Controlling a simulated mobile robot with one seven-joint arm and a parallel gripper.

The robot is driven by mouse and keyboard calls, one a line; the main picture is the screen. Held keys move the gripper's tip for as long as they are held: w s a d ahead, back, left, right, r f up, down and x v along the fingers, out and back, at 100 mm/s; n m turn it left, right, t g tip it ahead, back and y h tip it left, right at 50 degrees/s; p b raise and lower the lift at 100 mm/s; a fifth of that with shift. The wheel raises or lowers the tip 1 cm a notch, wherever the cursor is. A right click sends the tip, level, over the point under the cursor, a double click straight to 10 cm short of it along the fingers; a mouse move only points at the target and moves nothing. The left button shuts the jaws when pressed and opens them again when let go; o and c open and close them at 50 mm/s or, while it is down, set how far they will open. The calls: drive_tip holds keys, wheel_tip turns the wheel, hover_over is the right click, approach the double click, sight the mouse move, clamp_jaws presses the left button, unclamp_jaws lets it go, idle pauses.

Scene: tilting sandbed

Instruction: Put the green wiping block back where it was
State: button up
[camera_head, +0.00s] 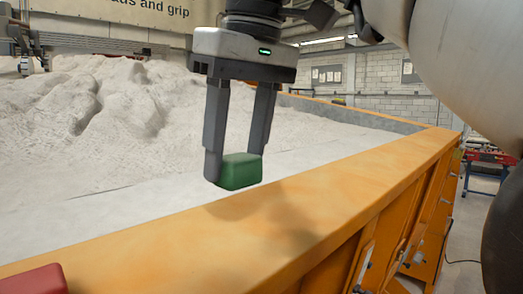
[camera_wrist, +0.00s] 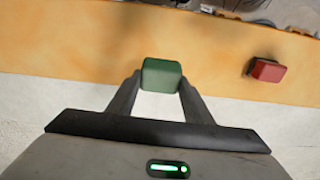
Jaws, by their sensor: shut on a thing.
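The green wiping block (camera_head: 241,171) is between the fingertips of my gripper (camera_head: 236,163), which is shut on it. In the head view the block is in front of the pale sand, close to the inner edge of the orange rim (camera_head: 300,215). In the wrist view the green block (camera_wrist: 161,75) sits between both fingers of my gripper (camera_wrist: 160,84), partly over the orange rim (camera_wrist: 60,50) and partly over the sand. The head view suggests that it is held above the surface, but the exact height is hard to tell.
A red block (camera_head: 35,280) lies on the rim at the lower left; it also shows in the wrist view (camera_wrist: 267,69). Heaped pale sand (camera_head: 110,105) fills the bed's far left, with flatter sand near the rim. The rim between the two blocks is bare.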

sight(237, 191)
drive_tip(key=shift+s+d+b+x, duration=0.1)
drive_tip(key=shift+d+x, duration=0.05)
drive_tip(key=shift+x, duration=0.7)
drive_tip(key=shift+s+d+b+x, duration=0.1)
drive_tip(key=shift+s+d+x, duration=0.05)
drive_tip(key=shift+x, duration=0.7)
drive_tip(key=shift+s+d+b+x, duration=0.1)
drive_tip(key=shift+d+x, duration=0.05)
drive_tip(key=shift+x, duration=0.75)
drive_tip(key=shift+b+x, duration=0.55)
drive_tip(key=shift+x, duration=0.3)
drive_tip(key=shift+s+d+f, duration=0.15)
drive_tip(key=o, duration=1.2)
